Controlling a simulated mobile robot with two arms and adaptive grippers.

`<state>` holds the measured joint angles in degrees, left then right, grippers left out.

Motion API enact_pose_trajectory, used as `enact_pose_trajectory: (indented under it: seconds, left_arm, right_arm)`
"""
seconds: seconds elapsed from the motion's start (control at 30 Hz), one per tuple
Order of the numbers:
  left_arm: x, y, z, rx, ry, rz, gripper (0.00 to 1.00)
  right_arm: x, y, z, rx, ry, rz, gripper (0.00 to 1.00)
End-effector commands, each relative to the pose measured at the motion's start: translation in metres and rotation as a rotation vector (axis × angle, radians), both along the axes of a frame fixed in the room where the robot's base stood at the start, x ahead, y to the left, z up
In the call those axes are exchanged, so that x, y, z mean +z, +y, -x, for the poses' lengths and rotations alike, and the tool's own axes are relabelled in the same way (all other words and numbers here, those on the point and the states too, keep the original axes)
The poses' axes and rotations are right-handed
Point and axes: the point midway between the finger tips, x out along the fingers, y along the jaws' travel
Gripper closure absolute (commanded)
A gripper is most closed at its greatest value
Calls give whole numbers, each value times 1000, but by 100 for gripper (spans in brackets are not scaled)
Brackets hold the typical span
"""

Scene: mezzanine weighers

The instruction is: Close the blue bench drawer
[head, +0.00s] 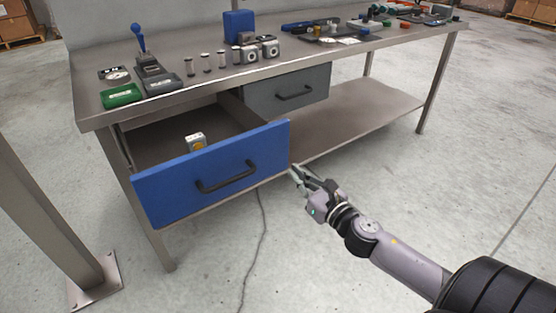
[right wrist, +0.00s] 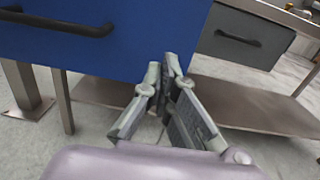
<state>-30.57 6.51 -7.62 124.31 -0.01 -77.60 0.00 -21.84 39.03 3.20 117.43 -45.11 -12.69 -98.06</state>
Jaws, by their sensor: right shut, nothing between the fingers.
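The blue bench drawer (head: 168,188) is pulled well out from under the bench top in the head view. Its black bar handle (head: 226,177) is on the blue front. A small white and yellow item (head: 196,142) is inside it. My right gripper (head: 296,172) is shut and empty at the right edge of the blue front. In the right wrist view its fingertips (right wrist: 169,64) overlap the lower right part of the blue front (right wrist: 150,35); I cannot tell whether they touch. My left gripper is not in view.
A grey drawer (head: 290,88) sits shut to the right of the blue one. A lower shelf (head: 350,115) runs beneath. The bench top (head: 200,87) holds weights, a blue-knobbed lever device and trays. A metal post (head: 45,215) stands at left. Floor on the right is clear.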

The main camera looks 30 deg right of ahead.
Motion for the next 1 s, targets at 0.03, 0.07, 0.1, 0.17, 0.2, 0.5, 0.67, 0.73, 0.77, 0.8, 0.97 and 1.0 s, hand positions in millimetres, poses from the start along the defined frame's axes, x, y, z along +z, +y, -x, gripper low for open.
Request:
enact_pose_trajectory:
  seconds: [0.03,0.07,0.1,0.17,0.2,0.5,0.67,0.73,0.77,0.8,0.97,1.0]
  left_arm:
    - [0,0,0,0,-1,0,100]
    - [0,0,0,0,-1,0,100]
    - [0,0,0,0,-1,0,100]
    - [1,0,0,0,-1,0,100]
    - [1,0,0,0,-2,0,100]
    - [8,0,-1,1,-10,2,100]
    - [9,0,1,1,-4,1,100]
    - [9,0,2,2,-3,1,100]
    - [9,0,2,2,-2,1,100]
    - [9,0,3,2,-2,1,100]
    - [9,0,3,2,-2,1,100]
    - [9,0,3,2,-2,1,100]
  right_arm:
    - [1,0,-11,0,-3,0,100]
    - [2,0,-16,0,-3,0,100]
    - [1,0,-23,0,-3,1,100]
    - [0,1,-33,0,-2,-1,100]
    - [1,1,-40,-1,-3,-1,100]
    - [-1,2,-75,-2,1,-2,100]
    - [-1,3,-81,-1,2,-3,100]
    - [-1,3,-82,-1,2,-3,100]
    - [-1,3,-82,-1,3,-3,100]
    - [-2,3,-82,-1,3,-3,100]
    - [-1,3,-82,-1,2,-3,100]
    - [-1,3,-82,-1,2,-3,100]
